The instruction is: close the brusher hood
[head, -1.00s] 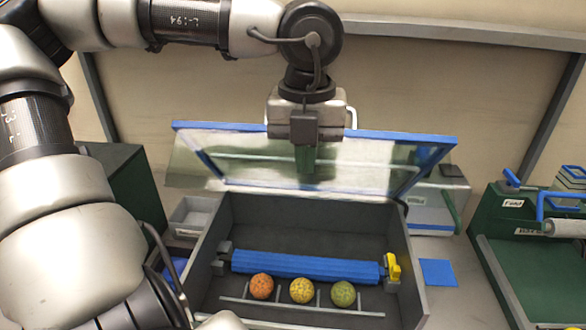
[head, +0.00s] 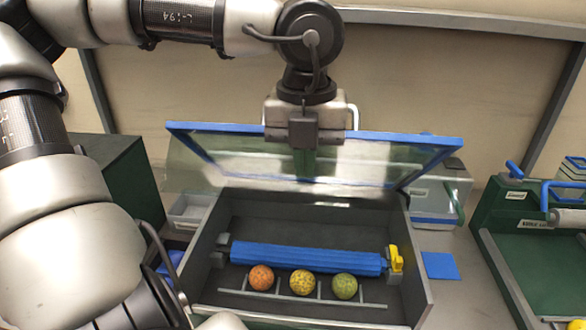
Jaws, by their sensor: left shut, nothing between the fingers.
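The brusher (head: 290,216) is a grey open-topped box in the middle of the head view. Its hood (head: 300,131), a clear panel with a blue frame, stands raised and tilted at the back of the box. Inside lie a blue roller brush (head: 306,259) and, in front of it, an orange ball (head: 261,278), a yellow one (head: 303,283) and a green one (head: 344,287). My left gripper (head: 304,160) points down at the hood's top edge; its shut, empty fingers show partly through or against the clear panel. Whether they touch it I cannot tell. My right gripper is not in view.
A green machine (head: 515,245) with blue handles stands at the right. A dark green box (head: 122,180) is at the left, behind my left arm. A small grey tray (head: 188,211) and a blue pad (head: 439,265) flank the brusher.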

